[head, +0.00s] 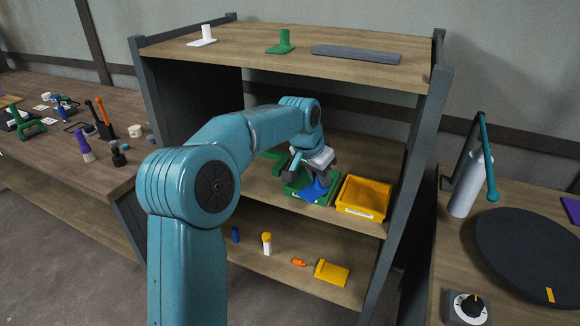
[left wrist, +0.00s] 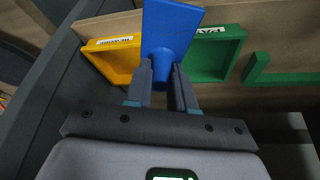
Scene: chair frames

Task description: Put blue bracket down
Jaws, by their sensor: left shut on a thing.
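The blue bracket (left wrist: 172,30) is between the fingers of my left gripper (left wrist: 166,80) in the left wrist view. The gripper is shut on it. In the head view the bracket (head: 315,189) shows below the left gripper (head: 313,176), over or in the green tray (head: 300,194) on the middle shelf. I cannot tell whether the bracket touches the tray. In the left wrist view the green tray (left wrist: 215,55) lies just right of the bracket, and the yellow tray (left wrist: 112,57) lies to its left. My right gripper is not in view.
The yellow tray (head: 364,197) stands right of the green one, near the shelf unit's right post. A green bracket (head: 272,160) lies left of the green tray. The top shelf (head: 330,77) is close above my arm. The lower shelf holds small items, including a white bottle (head: 267,243).

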